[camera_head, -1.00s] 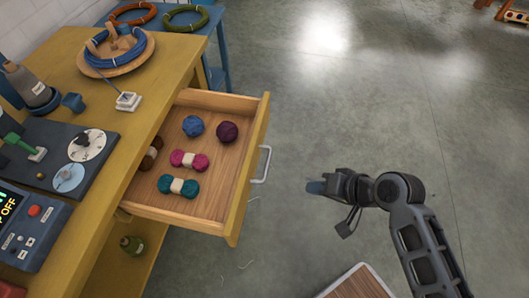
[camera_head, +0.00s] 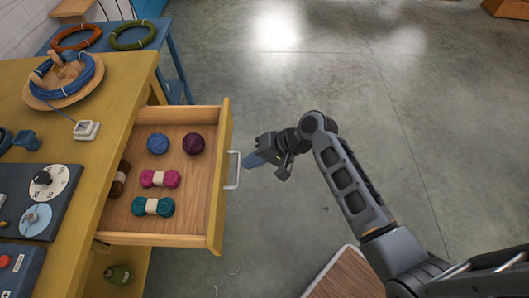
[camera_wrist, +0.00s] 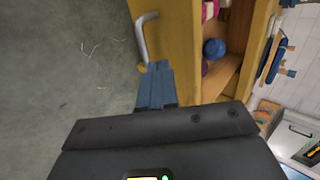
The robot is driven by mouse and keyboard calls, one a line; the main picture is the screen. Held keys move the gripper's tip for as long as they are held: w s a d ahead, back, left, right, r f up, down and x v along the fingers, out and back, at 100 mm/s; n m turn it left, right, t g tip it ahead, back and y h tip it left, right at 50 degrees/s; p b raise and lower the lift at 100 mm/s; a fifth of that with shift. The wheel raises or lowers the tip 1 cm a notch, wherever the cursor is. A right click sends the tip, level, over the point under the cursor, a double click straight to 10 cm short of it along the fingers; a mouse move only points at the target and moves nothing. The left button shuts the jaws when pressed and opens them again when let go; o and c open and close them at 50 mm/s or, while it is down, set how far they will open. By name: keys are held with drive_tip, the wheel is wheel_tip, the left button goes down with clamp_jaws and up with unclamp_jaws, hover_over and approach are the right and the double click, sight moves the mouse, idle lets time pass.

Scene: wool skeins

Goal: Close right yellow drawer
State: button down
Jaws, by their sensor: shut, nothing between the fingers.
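The yellow drawer (camera_head: 226,170) stands pulled out from the right side of the yellow workbench (camera_head: 92,95). Inside it lie several wool balls and skeins, blue, purple, pink, teal and brown. Its metal bar handle (camera_head: 234,170) is on the front panel. My gripper (camera_head: 250,161) is shut and empty, just right of the handle. In the wrist view the blue fingers (camera_wrist: 156,84) are together near the lower end of the handle (camera_wrist: 146,38), close to the drawer front (camera_wrist: 178,45). I cannot tell whether they touch it.
A blue table (camera_head: 172,50) with orange and green cable coils stands behind the workbench. A green bottle (camera_head: 117,274) sits on the lower shelf. A wood-topped piece (camera_head: 350,275) is at the bottom of the view. The grey floor to the right is open.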

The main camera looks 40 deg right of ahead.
sight(223, 168)
drive_tip(key=shift+w+a+f+p, duration=0.2)
drive_tip(key=shift+w+a+f, duration=0.1)
drive_tip(key=shift+w+a, duration=0.65)
drive_tip(key=shift+w+a+f+p, duration=0.15)
drive_tip(key=shift+w+a+f, duration=0.15)
drive_tip(key=shift+w+a, duration=0.65)
drive_tip(key=w+a+b, duration=0.5)
drive_tip(key=w+a, duration=1.3)
drive_tip(key=shift+w+a, duration=0.3)
drive_tip(key=shift+a, duration=0.05)
drive_tip(key=shift+s+d, duration=0.1)
